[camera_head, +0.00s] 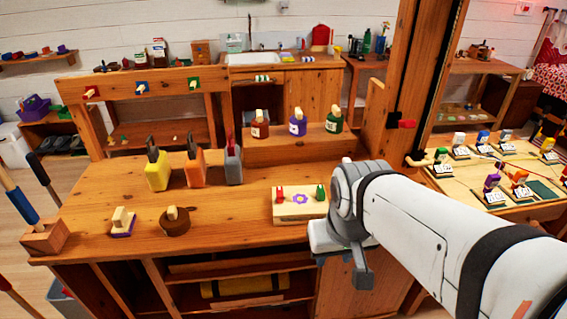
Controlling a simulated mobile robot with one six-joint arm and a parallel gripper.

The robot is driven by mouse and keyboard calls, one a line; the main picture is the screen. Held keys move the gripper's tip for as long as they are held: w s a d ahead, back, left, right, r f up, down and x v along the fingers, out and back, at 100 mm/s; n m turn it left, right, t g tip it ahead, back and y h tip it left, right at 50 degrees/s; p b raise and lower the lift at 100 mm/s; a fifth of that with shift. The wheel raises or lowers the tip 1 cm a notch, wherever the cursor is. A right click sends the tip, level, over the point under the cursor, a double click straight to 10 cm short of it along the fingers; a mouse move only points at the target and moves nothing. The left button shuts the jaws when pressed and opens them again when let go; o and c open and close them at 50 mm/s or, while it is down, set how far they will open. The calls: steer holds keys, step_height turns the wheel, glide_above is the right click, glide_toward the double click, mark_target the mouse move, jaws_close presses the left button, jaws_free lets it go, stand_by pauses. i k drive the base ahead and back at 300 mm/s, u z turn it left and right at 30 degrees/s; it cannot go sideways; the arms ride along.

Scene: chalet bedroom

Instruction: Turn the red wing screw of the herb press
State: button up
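The herb press (302,211) is a pale wooden block with a purple flower on it, near the front edge of the wooden workbench. Its red wing screw (280,196) stands upright at the left end. A green wing screw (320,192) stands at the right end, close to my arm. My gripper (343,264) is at the bench's front edge, right of and nearer than the press, apart from the red screw. The gripper is seen from behind and partly hidden by my wrist, so its opening is unclear.
On the workbench (120,250), yellow, orange and grey holders (195,172) stand left of the press. A purple-based block (122,222) and a round brown piece (175,221) lie at front left. Three bottles (297,124) stand on a raised shelf behind. A wooden post (412,60) rises at right.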

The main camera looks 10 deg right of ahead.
mark_target(280, 200)
steer(key=u, duration=2.1)
steer(key=k, duration=0.8)
steer(key=z, duration=1.45)
steer(key=i, duration=1)
steer(key=z, duration=0.05)
